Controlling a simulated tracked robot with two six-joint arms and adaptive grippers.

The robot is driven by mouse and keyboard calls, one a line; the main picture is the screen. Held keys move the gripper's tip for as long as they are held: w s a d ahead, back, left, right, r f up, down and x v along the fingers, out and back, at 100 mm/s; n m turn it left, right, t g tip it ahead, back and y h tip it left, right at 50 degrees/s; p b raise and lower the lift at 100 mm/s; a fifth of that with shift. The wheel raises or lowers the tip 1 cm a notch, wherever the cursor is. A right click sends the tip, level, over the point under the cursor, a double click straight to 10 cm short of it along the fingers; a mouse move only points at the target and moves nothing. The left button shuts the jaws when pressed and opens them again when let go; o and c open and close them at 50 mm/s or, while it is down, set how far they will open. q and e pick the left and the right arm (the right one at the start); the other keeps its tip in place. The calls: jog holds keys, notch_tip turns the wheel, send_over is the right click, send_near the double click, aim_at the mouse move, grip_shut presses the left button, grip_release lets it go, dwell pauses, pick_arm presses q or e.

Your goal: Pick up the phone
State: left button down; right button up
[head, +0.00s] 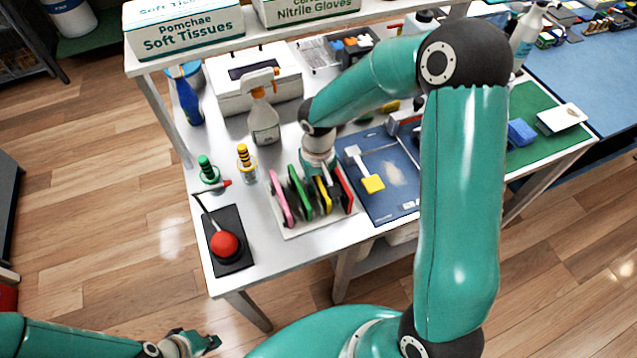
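Several phones stand on edge side by side in a white rack (290,234) at the table's front: a pink one (281,199), a green one (296,186), a yellow-and-black one (325,197) and a red one (345,190). My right gripper (322,178) points down over the rack, just above or at the upper ends of the green and yellow phones. Its fingers are small and partly hidden, so I cannot tell whether they touch or hold a phone. My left gripper (208,344) is low at the bottom left, away from the table; its finger opening is unclear.
A spray bottle (263,120), a white box (252,78) and small bottles stand behind. A blue mat (400,205) with a yellow-ended tool (372,184) lies right. My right arm crosses above the table.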

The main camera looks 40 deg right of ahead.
aim_at(318, 179)
jog(key=shift+f, duration=0.5)
jog(key=shift+c, duration=0.2)
grip_shut()
jog(key=shift+r, duration=0.1)
notch_tip(318, 179, up, 20)
jog(key=shift+b, duration=0.35)
dwell(0.3)
